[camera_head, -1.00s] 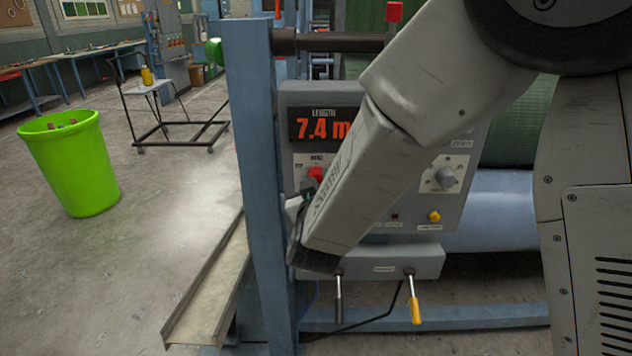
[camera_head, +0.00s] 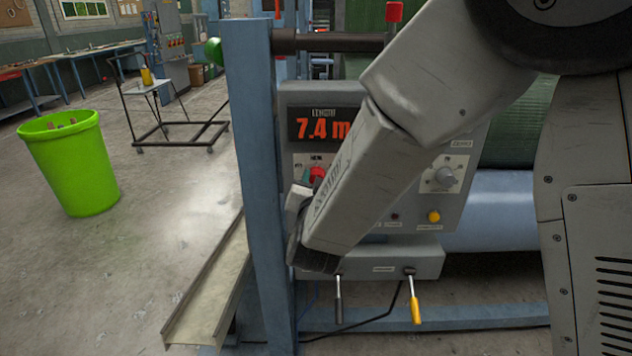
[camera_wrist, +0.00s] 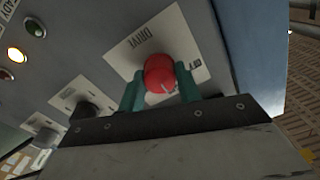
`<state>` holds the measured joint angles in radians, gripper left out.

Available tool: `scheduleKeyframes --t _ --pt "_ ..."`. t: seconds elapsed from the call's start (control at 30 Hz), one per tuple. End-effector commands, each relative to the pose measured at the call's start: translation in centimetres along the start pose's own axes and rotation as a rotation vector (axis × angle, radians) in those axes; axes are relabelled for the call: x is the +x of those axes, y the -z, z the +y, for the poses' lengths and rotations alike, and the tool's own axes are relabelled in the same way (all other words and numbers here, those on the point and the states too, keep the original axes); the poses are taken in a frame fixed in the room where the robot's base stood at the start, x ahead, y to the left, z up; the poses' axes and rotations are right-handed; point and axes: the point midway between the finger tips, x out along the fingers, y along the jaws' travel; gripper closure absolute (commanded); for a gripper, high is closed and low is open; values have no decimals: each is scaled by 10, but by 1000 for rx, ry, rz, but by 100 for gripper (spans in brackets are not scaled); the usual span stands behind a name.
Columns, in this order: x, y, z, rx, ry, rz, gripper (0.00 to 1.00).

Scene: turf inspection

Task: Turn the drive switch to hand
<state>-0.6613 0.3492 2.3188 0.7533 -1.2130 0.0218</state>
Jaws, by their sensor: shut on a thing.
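The drive switch is a red knob (camera_wrist: 160,75) on a white plate marked DRIVE (camera_wrist: 125,52) in the wrist view. My gripper (camera_wrist: 160,88) has its two green fingers on either side of the knob and is shut on it. A pale pointer line shows on the knob's face. In the head view a small part of the red knob (camera_head: 318,174) shows below the length display (camera_head: 322,124), which reads 7.4 m. My arm covers much of the panel there, and most of the drive plate's lettering is hidden or too small to read.
A grey selector knob (camera_head: 445,177), a yellow button (camera_head: 434,216) and two levers, one with a yellow grip (camera_head: 415,312), are on the same panel. A blue post (camera_head: 256,180) stands close left of it. A green bin (camera_head: 72,165) stands on open floor.

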Motion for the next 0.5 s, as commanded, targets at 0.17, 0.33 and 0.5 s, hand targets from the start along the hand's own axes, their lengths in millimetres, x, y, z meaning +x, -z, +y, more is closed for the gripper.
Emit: scheduleKeyframes --t 0.17,0.33,0.5 --pt "0 0 0 29 1 0 89" --pt "0 0 0 36 1 0 89" --pt "0 0 0 35 0 0 89"
